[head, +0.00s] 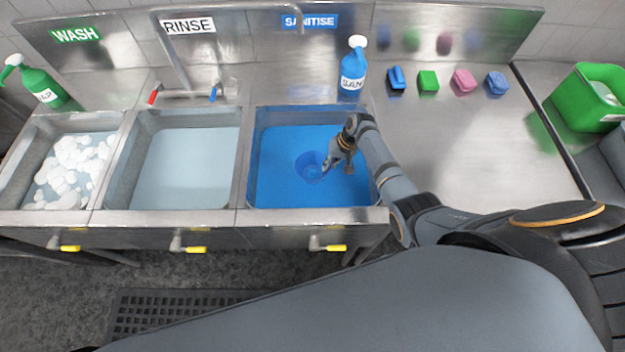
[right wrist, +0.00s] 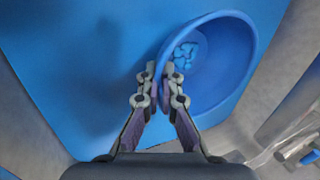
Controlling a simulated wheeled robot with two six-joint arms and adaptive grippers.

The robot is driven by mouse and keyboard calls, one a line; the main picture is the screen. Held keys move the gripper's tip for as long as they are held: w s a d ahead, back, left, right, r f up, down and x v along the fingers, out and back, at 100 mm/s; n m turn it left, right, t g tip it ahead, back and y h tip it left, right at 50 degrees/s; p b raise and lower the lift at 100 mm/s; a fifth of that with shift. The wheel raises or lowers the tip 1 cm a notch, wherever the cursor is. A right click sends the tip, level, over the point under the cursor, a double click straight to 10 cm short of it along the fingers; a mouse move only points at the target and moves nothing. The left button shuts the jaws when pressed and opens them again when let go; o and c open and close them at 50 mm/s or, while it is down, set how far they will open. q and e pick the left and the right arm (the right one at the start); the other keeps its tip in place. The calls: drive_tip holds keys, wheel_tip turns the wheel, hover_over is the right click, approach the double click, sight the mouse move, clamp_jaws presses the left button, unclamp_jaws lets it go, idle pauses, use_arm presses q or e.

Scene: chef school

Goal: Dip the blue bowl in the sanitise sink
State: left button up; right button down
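The blue bowl (head: 311,167) is over or in the blue liquid of the sanitise sink (head: 246,150), near the basin's middle; its depth against the surface is hard to tell, blue on blue. My right gripper (head: 329,166) reaches in from the right and is shut on the bowl's rim. In the right wrist view, the fingertips (right wrist: 162,78) pinch the near left rim of the bowl (right wrist: 225,60), one finger on each side. Light blue patches show inside the bowl. My left gripper is not in view.
The rinse sink (head: 185,160) and the foamy wash sink (head: 72,170) lie to the left. A blue spray bottle (head: 353,70) stands behind the sanitise sink. Several coloured blocks and a green bin (head: 580,98) are at the right; the steel counter (head: 470,150) is otherwise clear.

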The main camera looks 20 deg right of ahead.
wheel_tip(320, 180, up, 7)
drive_tip(key=p, duration=0.5)
drive_tip(key=shift+f+p, duration=0.15)
drive_tip(key=shift+p, duration=0.2)
wheel_tip(320, 180, up, 9)
